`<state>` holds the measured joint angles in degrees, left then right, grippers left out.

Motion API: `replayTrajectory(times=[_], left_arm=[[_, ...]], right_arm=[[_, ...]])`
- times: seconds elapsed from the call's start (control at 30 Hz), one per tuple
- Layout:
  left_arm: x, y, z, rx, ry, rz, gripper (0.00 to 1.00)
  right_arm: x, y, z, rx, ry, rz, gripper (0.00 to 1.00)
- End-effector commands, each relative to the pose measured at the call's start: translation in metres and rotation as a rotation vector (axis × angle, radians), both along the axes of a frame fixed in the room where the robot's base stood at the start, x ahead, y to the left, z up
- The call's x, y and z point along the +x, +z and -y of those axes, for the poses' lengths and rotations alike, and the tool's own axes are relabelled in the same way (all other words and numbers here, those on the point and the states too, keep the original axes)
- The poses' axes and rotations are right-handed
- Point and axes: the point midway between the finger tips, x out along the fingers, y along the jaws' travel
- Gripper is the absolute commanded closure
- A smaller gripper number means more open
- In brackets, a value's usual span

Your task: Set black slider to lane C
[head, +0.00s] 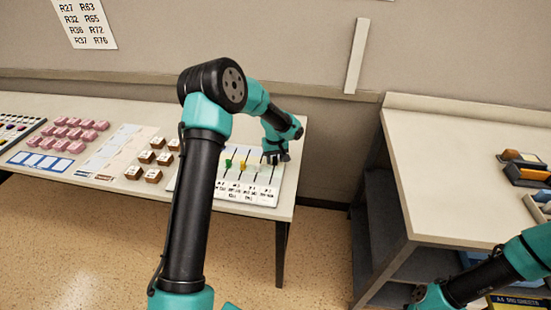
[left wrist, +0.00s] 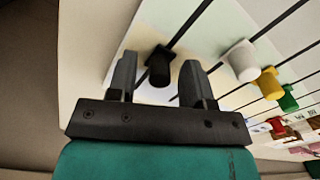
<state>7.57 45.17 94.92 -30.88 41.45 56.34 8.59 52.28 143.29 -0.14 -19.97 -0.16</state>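The black slider (left wrist: 158,66) is a dark knob on a dark slot of the white slider board (head: 270,202), seen in the left wrist view. My left gripper (left wrist: 160,60) is open, with one finger on each side of the knob and a visible gap to both. In the head view my left gripper (head: 276,157) is over the right part of the board and hides the black slider. White (left wrist: 241,60), yellow (left wrist: 267,83) and green (left wrist: 288,97) sliders stand on neighbouring slots. The lane labels are too small to read. My right gripper is out of view.
Wooden blocks (head: 155,174), pink blocks (head: 82,130) and printed cards (head: 40,162) lie left of the board on the cream table (head: 85,105). Another table (head: 440,170) with small trays stands at the right. A wall is close behind.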

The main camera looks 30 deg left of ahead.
Motion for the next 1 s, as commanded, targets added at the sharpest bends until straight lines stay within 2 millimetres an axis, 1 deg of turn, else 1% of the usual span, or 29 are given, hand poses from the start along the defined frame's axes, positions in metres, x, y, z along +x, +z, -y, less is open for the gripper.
replayTrajectory(times=[0.27,0.37,0.47,0.57,0.67,1.0], left_arm=[[0.0,0.001,0.0,0.0,0.0,0.0,0.53],[0.0,0.006,0.0,0.001,0.0,0.001,0.53],[0.001,0.016,0.0,0.001,-0.001,0.003,0.53],[0.001,0.03,0.0,0.0,0.0,0.004,0.53],[0.001,0.049,0.0,0.001,0.001,0.004,0.53],[0.0,0.114,0.0,0.0,0.0,0.004,0.53]], right_arm=[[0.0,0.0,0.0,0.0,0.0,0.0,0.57],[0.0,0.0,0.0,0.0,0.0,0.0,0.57],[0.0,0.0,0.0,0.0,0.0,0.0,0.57],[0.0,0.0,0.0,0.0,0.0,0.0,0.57],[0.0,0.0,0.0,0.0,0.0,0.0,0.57],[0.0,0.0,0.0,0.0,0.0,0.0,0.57]])
